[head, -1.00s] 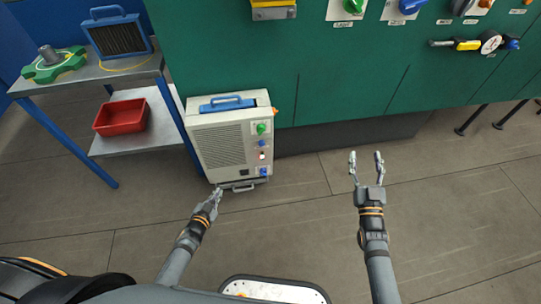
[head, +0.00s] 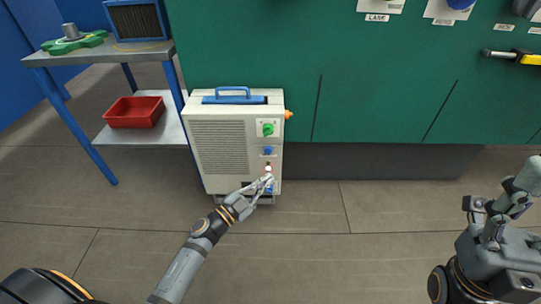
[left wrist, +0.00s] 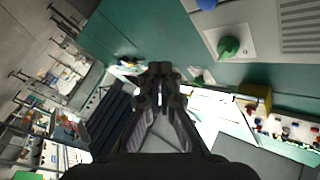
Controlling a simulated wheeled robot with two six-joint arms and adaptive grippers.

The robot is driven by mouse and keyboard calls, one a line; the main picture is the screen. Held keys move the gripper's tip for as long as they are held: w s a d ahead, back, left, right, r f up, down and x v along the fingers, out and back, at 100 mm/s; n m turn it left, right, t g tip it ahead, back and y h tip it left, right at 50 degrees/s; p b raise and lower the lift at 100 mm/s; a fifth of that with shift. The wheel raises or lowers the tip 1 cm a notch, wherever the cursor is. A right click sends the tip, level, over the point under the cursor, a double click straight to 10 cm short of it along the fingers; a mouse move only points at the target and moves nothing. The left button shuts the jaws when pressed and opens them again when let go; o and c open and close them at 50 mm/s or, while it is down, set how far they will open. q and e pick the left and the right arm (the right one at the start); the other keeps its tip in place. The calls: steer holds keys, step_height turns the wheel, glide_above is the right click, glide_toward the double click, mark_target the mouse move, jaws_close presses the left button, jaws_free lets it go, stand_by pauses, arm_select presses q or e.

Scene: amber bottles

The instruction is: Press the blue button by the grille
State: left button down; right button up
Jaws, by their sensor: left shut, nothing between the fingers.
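A cream box unit with a grille (head: 218,146) stands on the floor against the green cabinet. A small blue button (head: 267,150) is right of the grille, below a green knob (head: 268,129). In the left wrist view the knob (left wrist: 229,47) is at the upper right, with a blue round part (left wrist: 206,4) at the top edge. My left gripper (head: 266,184) is shut and empty, in front of the panel's lower end, below the button. It partly hides a lower blue part (head: 269,189). I cannot tell whether it touches the panel.
A red-and-white switch (head: 268,167) sits just under the button. A blue carry handle (head: 233,94) tops the unit, and an orange part (head: 288,114) sticks out at its right. A metal shelf with a red bin (head: 134,111) stands left.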

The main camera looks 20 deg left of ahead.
mark_target(268, 150)
arm_select(q)
steer(key=w+a+b, duration=0.2)
steer(key=w, duration=0.6)
steer(key=shift+w+a, duration=0.25)
steer(key=shift+w, duration=0.1)
stand_by(1.3)
steer(key=shift+w+a, duration=0.1)
steer(key=shift+w, duration=0.2)
